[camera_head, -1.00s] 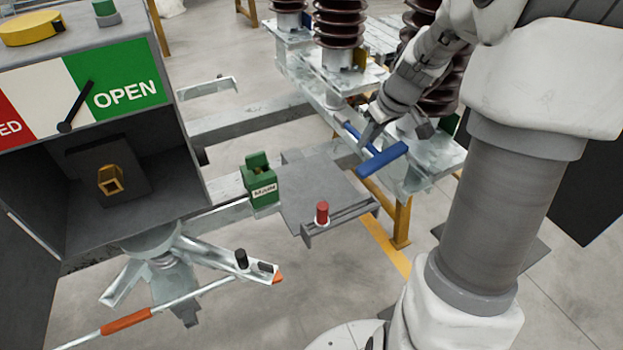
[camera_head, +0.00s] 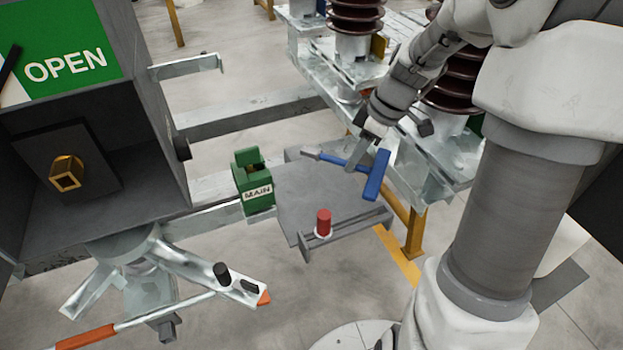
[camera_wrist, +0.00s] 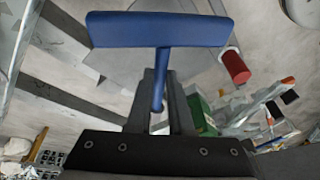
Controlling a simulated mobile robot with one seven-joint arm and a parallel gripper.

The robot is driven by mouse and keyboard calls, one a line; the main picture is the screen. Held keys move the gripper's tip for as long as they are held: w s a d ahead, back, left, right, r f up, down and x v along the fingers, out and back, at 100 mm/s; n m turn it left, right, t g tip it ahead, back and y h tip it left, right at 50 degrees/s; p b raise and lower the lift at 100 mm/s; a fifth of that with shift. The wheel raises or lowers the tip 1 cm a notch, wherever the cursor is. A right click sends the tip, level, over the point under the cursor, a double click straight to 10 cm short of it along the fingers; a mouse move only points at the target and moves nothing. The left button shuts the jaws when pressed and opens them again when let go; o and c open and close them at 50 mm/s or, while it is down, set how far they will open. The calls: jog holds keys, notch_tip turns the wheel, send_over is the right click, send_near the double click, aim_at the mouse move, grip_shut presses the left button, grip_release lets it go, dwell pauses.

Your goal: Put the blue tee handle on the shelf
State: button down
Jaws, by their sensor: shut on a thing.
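The blue tee handle (camera_head: 375,175) is in my gripper (camera_head: 368,150), above the right rear edge of the grey shelf (camera_head: 310,195) in the head view. Its crossbar points toward the lower right and its shaft runs left to a grey tip. In the wrist view the blue tee handle (camera_wrist: 160,30) has its crossbar across the top, and its shaft passes between the fingers of my gripper (camera_wrist: 160,90). The shelf shows partly behind the crossbar. I cannot tell the exact height of the handle above the shelf.
A red cylinder (camera_head: 323,222) stands at the shelf's front rail. A green block marked MAIN (camera_head: 253,182) stands at its left. A box with an OPEN sign (camera_head: 65,65) is on the left. Brown ribbed insulators (camera_head: 355,15) stand behind. The shelf's middle is clear.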

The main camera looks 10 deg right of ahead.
jog(key=g+p, duration=0.1)
send_over(332, 189)
jog(key=s+d, duration=0.1)
jog(key=f, duration=0.4)
jog(key=f+b, duration=0.1)
jog(key=f, duration=0.2)
jog(key=w+f, duration=0.1)
jog(key=f, duration=0.3)
jog(key=c, duration=0.8)
grip_release()
